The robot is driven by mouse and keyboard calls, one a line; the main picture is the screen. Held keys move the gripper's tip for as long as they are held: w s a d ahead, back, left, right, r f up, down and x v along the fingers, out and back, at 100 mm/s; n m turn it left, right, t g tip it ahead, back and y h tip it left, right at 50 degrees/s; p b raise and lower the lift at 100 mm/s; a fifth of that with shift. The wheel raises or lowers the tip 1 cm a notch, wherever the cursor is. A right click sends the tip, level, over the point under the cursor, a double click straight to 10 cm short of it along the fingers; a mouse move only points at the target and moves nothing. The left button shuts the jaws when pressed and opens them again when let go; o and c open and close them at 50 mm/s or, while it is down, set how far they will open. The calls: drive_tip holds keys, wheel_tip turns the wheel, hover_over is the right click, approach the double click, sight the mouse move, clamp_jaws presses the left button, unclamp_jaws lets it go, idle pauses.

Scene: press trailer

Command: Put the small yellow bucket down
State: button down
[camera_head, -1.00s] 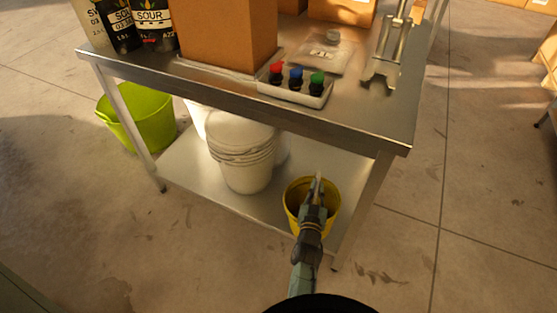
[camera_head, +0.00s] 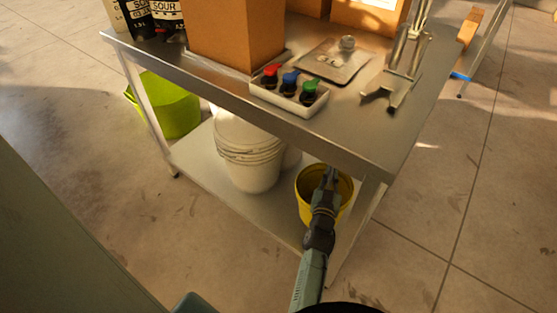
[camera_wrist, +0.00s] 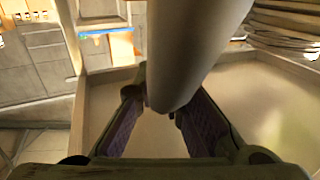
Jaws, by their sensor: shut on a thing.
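The small yellow bucket (camera_head: 305,207) is upright at the right end of the table's lower shelf (camera_head: 205,175). My gripper (camera_head: 329,177) reaches in from the front and is shut on the bucket at its upper part; my arm hides some of its front. I cannot tell whether its base touches the shelf. In the wrist view, a thick pale rounded shape (camera_wrist: 185,55) comes down to between the two fingers of my gripper (camera_wrist: 160,115). The bucket's yellow does not show clearly there.
White stacked buckets (camera_head: 250,160) stand left on the same shelf. The steel tabletop (camera_head: 345,125) overhangs it, with a right front leg (camera_head: 350,225) close to my arm. A lime green tub (camera_head: 170,108) is at the left. The floor (camera_head: 440,230) at right is clear.

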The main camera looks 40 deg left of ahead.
drive_tip(key=shift+r, duration=0.25)
wheel_tip(320, 180, down, 10)
drive_tip(key=b, duration=0.3)
drive_tip(key=shift+f+m, duration=0.2)
drive_tip(key=shift+m, duration=0.1)
drive_tip(key=shift+d+f, duration=0.1)
drive_tip(key=c, duration=1.7)
unclamp_jaws()
drive_tip(key=shift+f, duration=0.15)
